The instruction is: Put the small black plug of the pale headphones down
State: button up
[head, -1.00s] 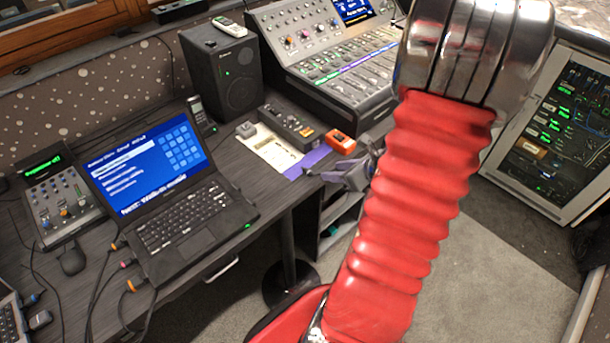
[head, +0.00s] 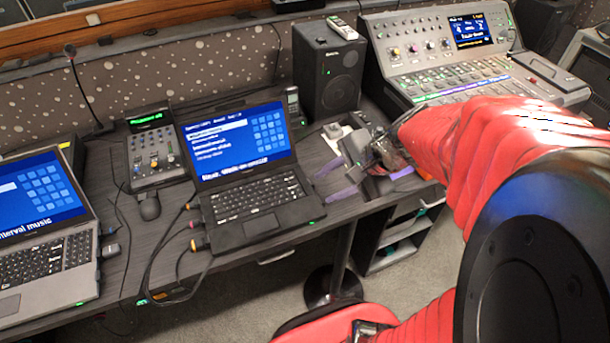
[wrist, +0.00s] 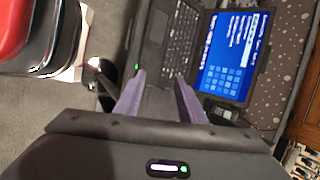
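I cannot make out the pale headphones or their small black plug in either view. My gripper (head: 331,181) is over the desk, just right of the middle laptop, with its two purple fingers pointing left. In the wrist view my gripper (wrist: 160,76) shows the fingers apart, with a clear gap and nothing visible between them. The middle laptop (head: 257,212) is open with a blue screen; in the wrist view this laptop (wrist: 225,55) lies beyond the fingertips. My gripper and arm hide part of the desk beneath and behind them.
A black speaker (head: 327,75) with a remote on top stands behind my gripper. A large mixing console (head: 440,60) is at the back right. A small mixer (head: 155,152), a mouse (head: 149,207) and a grey laptop (head: 45,250) are at left. Cables lie between the laptops.

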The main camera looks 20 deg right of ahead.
jog(key=s+a+r+n+h, duration=0.4)
jog(key=s+a+r+n, duration=0.3)
jog(key=n, duration=0.8)
notch_tip(320, 180, up, 2)
jog(key=shift+s+a+r+n, duration=0.15)
jog(key=shift+s+a+n, duration=0.2)
jog(key=shift+s, duration=0.25)
jog(key=shift+c, duration=0.6)
